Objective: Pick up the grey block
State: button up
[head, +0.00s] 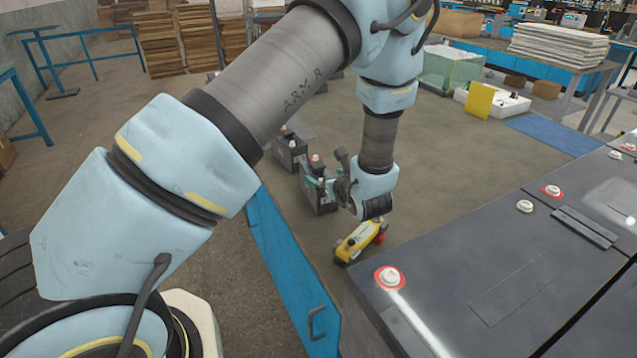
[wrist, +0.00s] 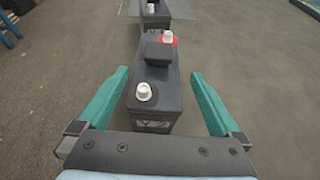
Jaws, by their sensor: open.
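A dark grey battery-like block (wrist: 158,88) lies between my gripper's fingers in the wrist view. It has a white cap at its near end, and a red-ringed white cap and a small black box at its far end. My gripper (wrist: 159,84) is open, with one teal finger on each side and a visible gap on both. In the head view the block (head: 319,196) stands on the floor, partly hidden by my gripper (head: 328,184). I cannot tell how far down the fingers reach.
Another grey block (head: 288,152) stands behind in the same row. A yellow block (head: 357,242) sits nearer, close to a large dark cabinet (head: 500,270) on the right. A blue panel (head: 287,270) stands at the left. Floor to the right of the row is open.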

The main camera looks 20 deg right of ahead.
aim_at(319, 174)
jog(key=p+x, duration=0.1)
jog(key=x, duration=0.1)
jog(key=p+x, duration=0.1)
jog(key=x, duration=0.1)
jog(key=shift+w+a, duration=0.2)
jog(key=shift+a, duration=0.05)
jog(key=shift+w+f, duration=0.25)
jog(key=shift+w, duration=0.25)
grip_shut()
jog(key=shift+d+r, duration=0.1)
jog(key=shift+r, duration=0.05)
